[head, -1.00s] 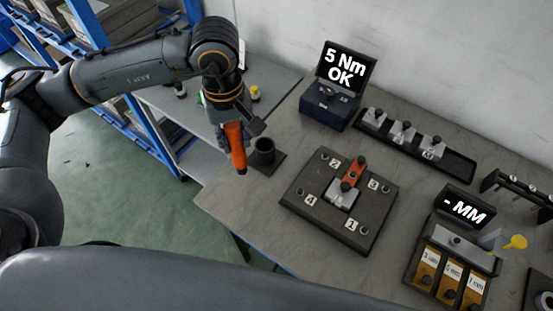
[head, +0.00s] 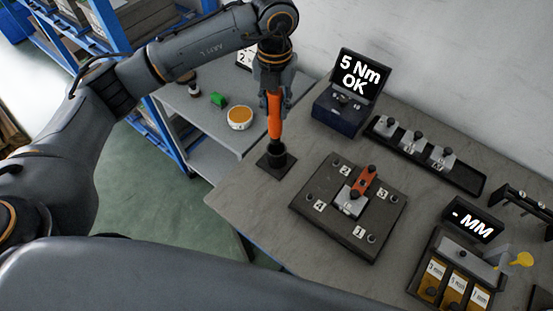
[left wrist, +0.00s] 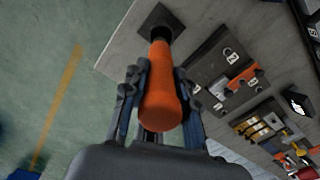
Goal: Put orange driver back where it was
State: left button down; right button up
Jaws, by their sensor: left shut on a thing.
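The orange driver (head: 274,117) is upright in my left gripper (head: 274,90), which is shut on its upper part. In the left wrist view the driver (left wrist: 162,95) lies between the fingers (left wrist: 160,85) and points away toward the dark holder base (left wrist: 160,20). In the head view the black holder (head: 277,160), a cup on a square base, stands at the bench's left end. The driver's dark lower end meets the cup's mouth; I cannot tell how deep it is inside. My right gripper is not in view.
A dark fixture plate (head: 328,222) with a red clamp (head: 364,181) lies right of the holder. A torque display (head: 345,100) reading "5 Nm OK" stands behind.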

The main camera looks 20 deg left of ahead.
aim_at(276, 121)
pick_arm(q)
jog(key=shift+w+d+n, duration=0.15)
jog(key=shift+n, duration=0.35)
jog(key=shift+f+n, duration=0.15)
jog(key=shift+n, duration=0.15)
notch_tip(276, 121, down, 5)
jog(key=shift+f+p, duration=0.15)
jog(key=shift+p, duration=1)
notch_tip(276, 121, down, 3)
jog(key=shift+f+p, duration=0.2)
jog(key=shift+p, duration=0.4)
jog(key=shift+f, duration=0.4)
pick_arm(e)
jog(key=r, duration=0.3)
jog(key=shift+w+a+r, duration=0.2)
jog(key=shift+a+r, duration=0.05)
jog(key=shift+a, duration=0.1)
pick_arm(q)
jog(key=shift+f, duration=0.1)
